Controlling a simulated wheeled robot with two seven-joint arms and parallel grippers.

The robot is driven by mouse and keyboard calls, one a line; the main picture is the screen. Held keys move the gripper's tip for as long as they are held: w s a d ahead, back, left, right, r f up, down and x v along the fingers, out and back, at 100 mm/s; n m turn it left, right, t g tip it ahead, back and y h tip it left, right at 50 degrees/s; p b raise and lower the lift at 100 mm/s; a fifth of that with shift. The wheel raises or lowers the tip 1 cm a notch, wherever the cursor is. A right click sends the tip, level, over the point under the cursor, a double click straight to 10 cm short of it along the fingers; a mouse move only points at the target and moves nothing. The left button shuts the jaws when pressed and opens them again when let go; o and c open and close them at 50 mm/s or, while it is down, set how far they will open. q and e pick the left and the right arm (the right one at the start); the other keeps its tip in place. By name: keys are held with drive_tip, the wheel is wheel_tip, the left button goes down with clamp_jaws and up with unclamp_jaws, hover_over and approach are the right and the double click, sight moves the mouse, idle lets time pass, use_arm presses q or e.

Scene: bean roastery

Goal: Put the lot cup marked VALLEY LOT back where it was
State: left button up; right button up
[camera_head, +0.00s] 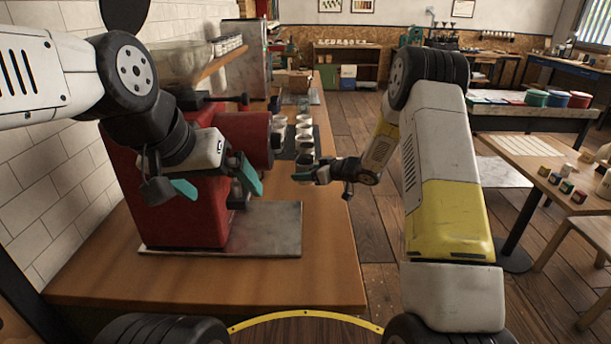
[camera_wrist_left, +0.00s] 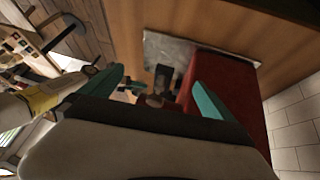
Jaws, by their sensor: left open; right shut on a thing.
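Several pale lot cups with dark contents (camera_head: 281,121) stand in rows on a dark mat (camera_head: 289,155) on the wooden counter. The lettering is too small to read, so I cannot tell which is VALLEY LOT. My right gripper (camera_head: 318,172) is shut on a pale cup (camera_head: 303,170) at the near end of the rows. Its fingers partly hide the cup, and I cannot tell whether it touches the counter. My left gripper (camera_head: 216,188) is open and empty in front of the red machine. Its teal fingers (camera_wrist_left: 162,95) stand wide apart in the left wrist view.
The red machine (camera_head: 180,190) stands on a metal plate (camera_head: 272,232) at the left of the counter (camera_head: 200,285), close to my left gripper. The front of the counter is clear. A table with small containers (camera_head: 540,150) stands at the right, beyond open floor.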

drive_tip(key=shift+w+f, duration=0.2)
drive_tip(key=shift+f, duration=1.55)
drive_tip(key=shift+f, duration=0.1)
drive_tip(key=o, duration=1.5)
